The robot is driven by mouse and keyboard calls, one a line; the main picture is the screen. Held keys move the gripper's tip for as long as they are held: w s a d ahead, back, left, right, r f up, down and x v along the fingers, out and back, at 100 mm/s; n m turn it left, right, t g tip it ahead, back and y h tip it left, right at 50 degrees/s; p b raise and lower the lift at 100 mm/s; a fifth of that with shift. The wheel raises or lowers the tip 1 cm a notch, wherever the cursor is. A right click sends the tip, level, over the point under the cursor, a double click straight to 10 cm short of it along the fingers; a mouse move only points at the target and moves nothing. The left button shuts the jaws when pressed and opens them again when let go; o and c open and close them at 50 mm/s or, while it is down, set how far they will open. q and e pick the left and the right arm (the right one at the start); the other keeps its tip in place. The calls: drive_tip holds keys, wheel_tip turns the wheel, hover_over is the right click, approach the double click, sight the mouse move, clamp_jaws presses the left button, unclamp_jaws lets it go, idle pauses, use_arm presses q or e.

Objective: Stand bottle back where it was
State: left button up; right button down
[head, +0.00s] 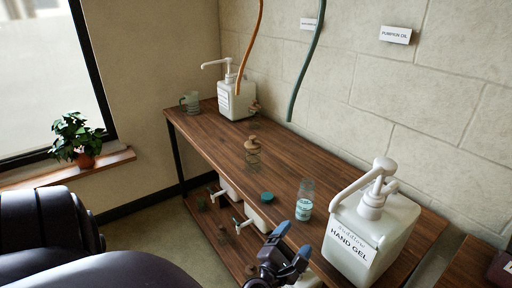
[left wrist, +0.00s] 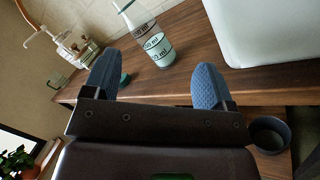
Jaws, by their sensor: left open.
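My left gripper (head: 290,243) is open and empty at the table's front edge, with a gap to the bottle. Its two blue fingers show spread apart in the left wrist view (left wrist: 155,74). A teal cap (head: 267,197) lies on the table left of the bottle. My right gripper is not in view.
The hand gel pump jug (head: 367,238) stands close right of the bottle. A glass jar with a wooden lid (head: 252,153) and another pump jug (head: 236,101) stand farther back. A green hose (head: 308,65) and an orange hose (head: 249,50) hang above. Jugs with taps (head: 257,218) sit below.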

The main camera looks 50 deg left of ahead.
use_arm(q)
drive_tip(key=s+d+f+m+g+h, duration=0.1)
drive_tip(key=s+f+m, duration=0.3)
drive_tip(key=m, duration=0.6)
drive_tip(key=s+d+f+m+g+h, duration=0.1)
drive_tip(key=s+f+m+g, duration=0.3)
drive_tip(key=m, duration=0.6)
drive_tip(key=s+d+f+m+g+h, duration=0.1)
drive_tip(key=s+f+m+g+h, duration=0.2)
drive_tip(key=s+f+m, duration=0.3)
drive_tip(key=s+m, duration=0.2)
drive_tip(key=m, duration=0.3)
drive_tip(key=shift+s, duration=0.1)
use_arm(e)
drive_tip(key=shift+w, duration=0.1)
use_arm(q)
drive_tip(key=shift+s+r+p, duration=0.1)
drive_tip(key=shift+r+p, duration=0.3)
drive_tip(key=shift+p, duration=0.25)
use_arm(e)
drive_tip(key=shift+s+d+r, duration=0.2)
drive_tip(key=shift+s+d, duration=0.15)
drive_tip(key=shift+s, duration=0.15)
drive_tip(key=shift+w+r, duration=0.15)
